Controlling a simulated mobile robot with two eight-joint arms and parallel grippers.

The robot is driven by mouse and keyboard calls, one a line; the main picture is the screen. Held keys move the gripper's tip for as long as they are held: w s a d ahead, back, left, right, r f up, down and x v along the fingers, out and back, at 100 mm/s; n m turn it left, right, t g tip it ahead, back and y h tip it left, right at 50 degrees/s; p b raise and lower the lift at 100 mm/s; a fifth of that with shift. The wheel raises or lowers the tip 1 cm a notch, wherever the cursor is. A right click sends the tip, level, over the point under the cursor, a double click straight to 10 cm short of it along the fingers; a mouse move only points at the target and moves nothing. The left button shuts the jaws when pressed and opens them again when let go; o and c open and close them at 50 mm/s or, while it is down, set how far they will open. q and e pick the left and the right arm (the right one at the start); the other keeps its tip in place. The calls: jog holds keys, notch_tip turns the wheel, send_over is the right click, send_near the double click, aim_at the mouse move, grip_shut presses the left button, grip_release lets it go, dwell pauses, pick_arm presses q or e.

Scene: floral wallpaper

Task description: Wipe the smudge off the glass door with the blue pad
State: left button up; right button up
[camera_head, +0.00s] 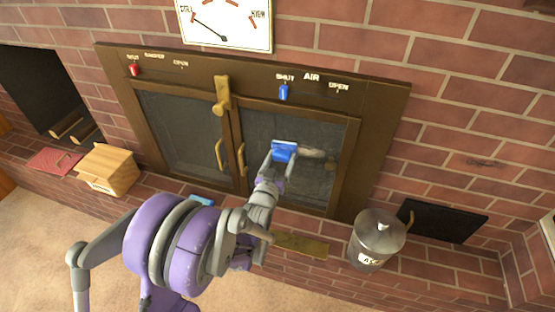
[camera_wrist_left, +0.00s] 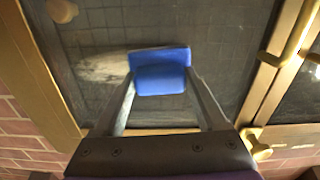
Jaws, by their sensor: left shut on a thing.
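The right-hand glass door (camera_head: 325,135) of the brown-framed stove is closed. A pale, elongated smudge (camera_head: 312,153) lies on its glass, just right of the blue pad (camera_head: 284,151). My left gripper (camera_head: 279,160) is shut on the blue pad and holds it at the glass; I cannot tell if it touches. In the left wrist view the pad (camera_wrist_left: 160,70) sits between the fingertips (camera_wrist_left: 160,84), and the smudge (camera_wrist_left: 103,68) runs left from its edge. The pad may hide part of the smudge. My right gripper is not in view.
Brass door handles (camera_head: 241,160) and a latch (camera_head: 221,95) stick out left of the pad. A brown spot (camera_head: 331,165) shows beyond the smudge. A lidded metal can (camera_head: 377,238) stands at right, a wooden box (camera_head: 108,170) at left.

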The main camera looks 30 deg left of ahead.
pick_arm(q)
jog(key=shift+w+d+b, duration=0.2)
jog(key=shift+d+b, duration=0.45)
jog(key=shift+d, duration=0.5)
jog(key=d+b, duration=0.1)
jog(key=w+d+b, duration=0.1)
jog(key=d, duration=0.1)
jog(key=shift+d, duration=0.1)
jog(key=shift+w+d+b, duration=0.15)
jog(key=shift+d, duration=0.5)
jog(key=shift+w+d+b, duration=0.15)
jog(key=shift+d, duration=0.5)
jog(key=shift+w+d, duration=0.2)
jog(key=shift+d, duration=0.55)
jog(key=shift+w+d, duration=0.2)
jog(key=shift+d, duration=0.55)
jog(key=shift+w+d, duration=0.2)
jog(key=shift+d, duration=0.55)
jog(key=shift+a, duration=0.1)
